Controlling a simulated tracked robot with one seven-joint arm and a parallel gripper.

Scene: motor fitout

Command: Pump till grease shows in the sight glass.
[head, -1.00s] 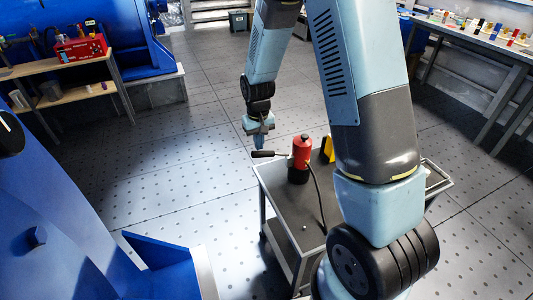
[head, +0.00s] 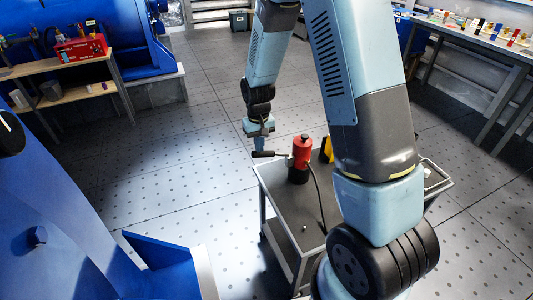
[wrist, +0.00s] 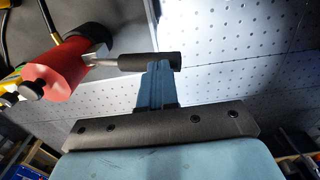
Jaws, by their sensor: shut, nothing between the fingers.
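A red grease pump (head: 302,152) with a black base stands on a grey cart. Its lever ends in a black handle (head: 264,154), which sticks out to the left past the cart edge. My gripper (head: 260,146) is shut and empty at the outer part of this handle. In the wrist view the blue fingertips (wrist: 158,68) overlap the black handle (wrist: 140,61), and the red pump body (wrist: 55,72) lies to the left. I cannot tell whether the fingers touch the handle. A dark hose (head: 318,190) runs from the pump. I cannot make out a sight glass.
The grey cart (head: 283,210) also carries a yellow item (head: 327,148) behind the pump. Blue machinery (head: 60,235) stands at the front left. A shelf with a red box (head: 80,50) is at the back left, and a workbench (head: 480,45) at the right. The floor left of the cart is clear.

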